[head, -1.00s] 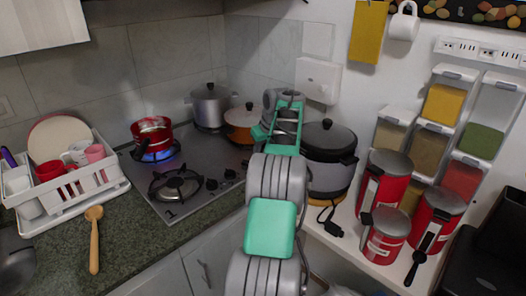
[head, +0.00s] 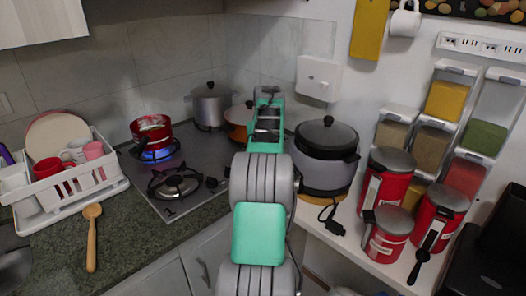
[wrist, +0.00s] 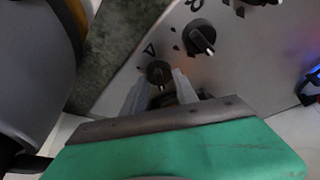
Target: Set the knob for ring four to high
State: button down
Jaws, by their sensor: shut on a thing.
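A second knob (wrist: 199,39) with a pale pointer and a third knob (wrist: 250,2), cut by the top edge, lie further along the row. I cannot make out ring numbers.
A red pot (head: 151,128) stands over a lit blue flame. The front burner (head: 174,185) is bare and unlit. A grey pot (head: 210,106) and an orange pan (head: 240,117) are behind. A large cooker (head: 325,170) stands close to my arm's right.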

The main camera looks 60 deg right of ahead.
jog(key=shift+m+g+p, duration=0.4)
jog(key=shift+m+p, duration=0.15)
jog(key=shift+m, duration=0.65)
jog(key=c, duration=1)
grip_release()
jog(key=shift+h, duration=0.3)
jog(key=v, duration=0.8)
jog(key=shift+w+f, duration=0.1)
